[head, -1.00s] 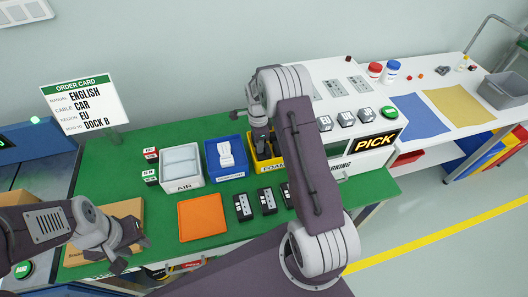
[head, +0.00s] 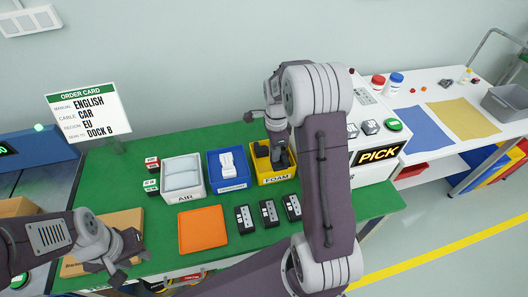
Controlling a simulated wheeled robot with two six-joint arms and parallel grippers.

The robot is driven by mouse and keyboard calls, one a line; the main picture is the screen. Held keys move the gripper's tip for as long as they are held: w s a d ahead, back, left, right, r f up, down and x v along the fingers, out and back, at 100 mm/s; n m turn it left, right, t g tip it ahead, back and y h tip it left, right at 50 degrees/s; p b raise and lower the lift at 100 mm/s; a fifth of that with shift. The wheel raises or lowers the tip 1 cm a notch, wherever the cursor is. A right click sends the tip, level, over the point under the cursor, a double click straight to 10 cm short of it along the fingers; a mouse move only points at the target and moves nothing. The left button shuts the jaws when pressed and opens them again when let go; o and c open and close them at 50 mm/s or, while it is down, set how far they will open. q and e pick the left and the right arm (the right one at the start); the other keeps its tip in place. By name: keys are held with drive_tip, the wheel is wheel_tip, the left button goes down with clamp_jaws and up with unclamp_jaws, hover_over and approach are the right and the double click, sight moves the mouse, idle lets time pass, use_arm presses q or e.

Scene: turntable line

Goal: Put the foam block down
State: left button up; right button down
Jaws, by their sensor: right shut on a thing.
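The yellow bin marked FOAM (head: 272,181) stands on the green bench top. My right gripper (head: 279,158) points down at this bin, with its fingertips at or inside the bin's opening. It is shut on a dark foam block, which I cannot clearly tell apart from the dark fingers and the dark contents. My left gripper (head: 132,262) is open and empty, low over the left front of the bench near a brown cardboard piece (head: 122,222).
A white AIR bin (head: 184,197) and a blue bin (head: 230,186) stand left of the yellow bin. An orange mat (head: 202,230) and several black devices (head: 268,214) lie in front. The PICK display (head: 378,154) is at the right, behind my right arm.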

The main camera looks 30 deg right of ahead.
drive_tip(key=s+d+r, duration=0.1)
drive_tip(key=s+r, duration=0.2)
drive_tip(key=s, duration=0.2)
drive_tip(key=shift+d, duration=0.15)
